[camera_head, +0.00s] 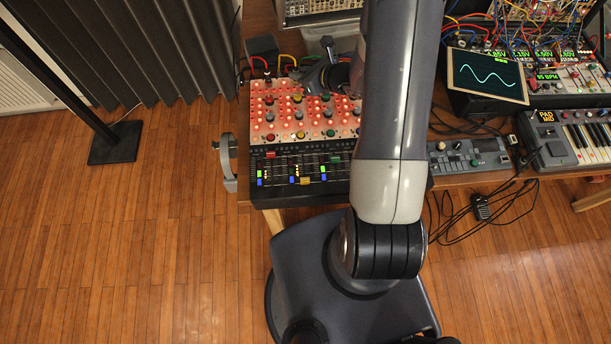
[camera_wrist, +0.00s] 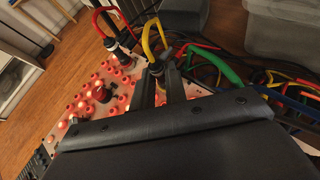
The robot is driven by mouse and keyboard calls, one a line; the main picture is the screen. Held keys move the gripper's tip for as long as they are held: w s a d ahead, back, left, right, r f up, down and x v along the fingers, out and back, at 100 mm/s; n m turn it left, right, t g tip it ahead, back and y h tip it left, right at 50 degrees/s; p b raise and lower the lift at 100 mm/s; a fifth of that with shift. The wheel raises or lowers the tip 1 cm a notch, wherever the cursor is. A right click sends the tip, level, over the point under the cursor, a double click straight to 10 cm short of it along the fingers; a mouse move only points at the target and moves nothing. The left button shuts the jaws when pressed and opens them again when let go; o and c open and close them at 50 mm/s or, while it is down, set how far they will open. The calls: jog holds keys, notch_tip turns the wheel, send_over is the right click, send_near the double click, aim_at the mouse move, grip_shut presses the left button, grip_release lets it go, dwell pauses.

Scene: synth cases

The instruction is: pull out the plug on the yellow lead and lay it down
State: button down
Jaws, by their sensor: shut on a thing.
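The yellow lead (camera_wrist: 146,40) arches up from between my fingertips in the wrist view; it also shows at the back of the panel in the head view (camera_head: 287,58). My gripper (camera_wrist: 157,72) is shut on the plug at the end of this lead. The fingers hide most of the plug, and I cannot tell whether it still sits in its socket. The pale panel with red-lit knobs (camera_head: 296,121) lies below the gripper; in the head view my gripper (camera_head: 304,77) is over its back edge, partly behind my arm.
A red lead (camera_wrist: 97,22) with its own plug stands in the panel just left of my gripper. Green, red and blue cables (camera_wrist: 222,66) crowd the right. A grey bin (camera_wrist: 285,32) stands behind. A screen (camera_head: 487,77) and keyboard (camera_head: 580,137) are further right.

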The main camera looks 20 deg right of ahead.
jog(key=shift+r, duration=0.1)
jog(key=shift+r+p, duration=0.95)
jog(key=shift+r, duration=0.7)
jog(key=shift+r, duration=0.25)
